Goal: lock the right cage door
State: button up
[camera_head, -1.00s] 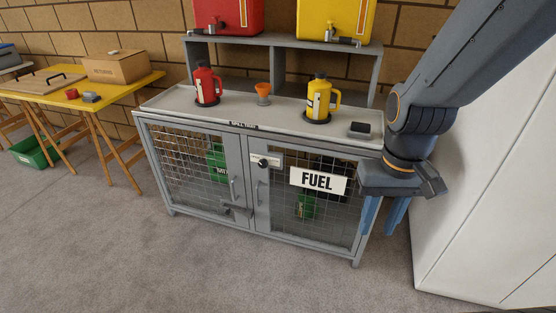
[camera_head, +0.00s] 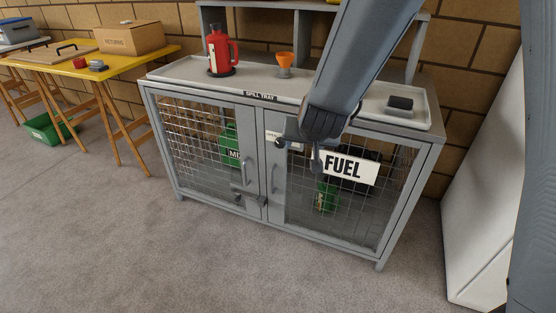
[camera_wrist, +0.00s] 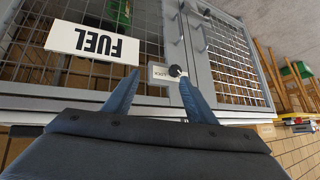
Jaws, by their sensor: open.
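The right cage door (camera_head: 378,208) is a grey-framed mesh door with a white FUEL sign (camera_head: 350,167), and it looks closed beside the left cage door (camera_head: 190,150). A round black lock knob (camera_head: 280,143) sits by a white label near its upper inner edge. My gripper (camera_head: 303,143) is in front of this spot and partly hides the label. In the wrist view, upside down, my open gripper (camera_wrist: 159,77) has its fingertips either side of the label, with the knob (camera_wrist: 175,70) close to the right fingertip. I cannot tell whether they touch. The knob's lock state is unclear.
A handle (camera_head: 274,178) stands out below the knob, and a grey latch (camera_head: 250,198) sits low across the doors. The spill tray (camera_head: 160,74) above holds a red jug (camera_head: 219,52) and orange funnel (camera_head: 285,62). A white cabinet (camera_head: 480,200) is at right. Floor in front is clear.

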jog(key=w+a+f+m+t+h+b, duration=0.1)
jog(key=w+a+f+t+h+b, duration=0.1)
jog(key=w+a+f+t+b, duration=0.45)
jog(key=m+t+h+b, duration=0.2)
jog(key=h+b, duration=0.3)
jog(key=b, duration=0.5)
send_near(279, 145)
jog(key=w, duration=0.1)
jog(key=shift+b+x, duration=1.1)
jog(key=shift+x, duration=2.85)
jog(key=shift+d+r, duration=0.1)
jog(key=shift+d, duration=0.1)
jog(key=shift+c, duration=0.4)
grip_shut()
